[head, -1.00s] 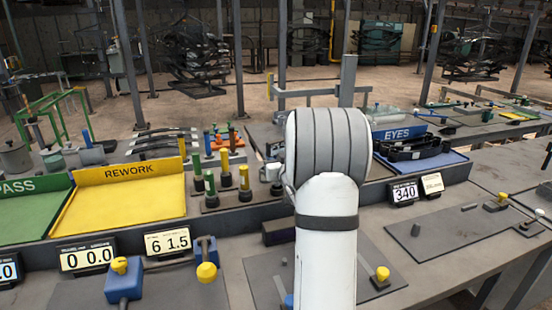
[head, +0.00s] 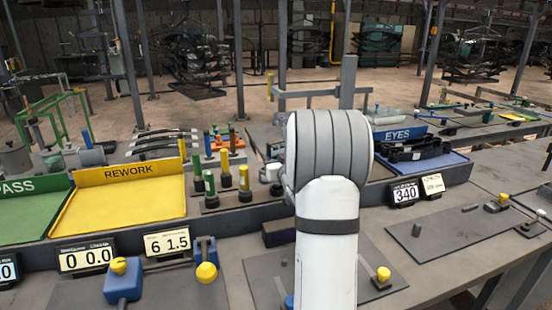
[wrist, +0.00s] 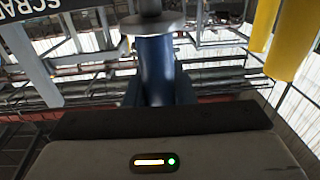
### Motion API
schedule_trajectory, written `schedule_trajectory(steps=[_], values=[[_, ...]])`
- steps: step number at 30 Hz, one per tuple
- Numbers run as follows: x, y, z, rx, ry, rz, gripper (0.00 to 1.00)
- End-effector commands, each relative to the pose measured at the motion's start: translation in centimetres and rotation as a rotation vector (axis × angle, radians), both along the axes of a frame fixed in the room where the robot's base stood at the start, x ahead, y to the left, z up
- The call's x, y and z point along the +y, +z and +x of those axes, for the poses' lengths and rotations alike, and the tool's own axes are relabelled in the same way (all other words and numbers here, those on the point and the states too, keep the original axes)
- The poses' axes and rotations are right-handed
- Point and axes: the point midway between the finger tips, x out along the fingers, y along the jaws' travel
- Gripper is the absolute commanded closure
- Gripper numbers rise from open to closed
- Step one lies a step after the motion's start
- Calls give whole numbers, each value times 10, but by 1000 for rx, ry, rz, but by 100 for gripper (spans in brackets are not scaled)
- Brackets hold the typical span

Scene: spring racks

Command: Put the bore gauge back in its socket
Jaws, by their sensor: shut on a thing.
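In the wrist view, my gripper (wrist: 157,92) is shut on a dark blue cylindrical handle, which I take to be the bore gauge (wrist: 155,62). A pale grey disc sits across its far end, with a dark part beyond it. The two dark fingers lie on either side of the handle. In the head view, my white arm hides the gripper and the gauge. A dark rack (head: 212,204) to the left of my arm holds several upright gauges with green and yellow handles. I cannot make out an empty socket there.
A yellow REWORK tray (head: 118,210) stands left of the rack, beside a green PASS tray (head: 32,212). A blue EYES tray (head: 448,160) holds dark parts on the right. Number displays (head: 167,241) and yellow-knobbed fixtures (head: 122,284) line the bench front.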

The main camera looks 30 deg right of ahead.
Motion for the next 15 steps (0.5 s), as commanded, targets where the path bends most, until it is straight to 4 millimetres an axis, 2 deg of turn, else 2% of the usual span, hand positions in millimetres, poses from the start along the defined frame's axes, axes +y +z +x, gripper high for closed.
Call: schedule_trajectory(steps=[15], values=[[0,-10,0,-1,0,0,99]])
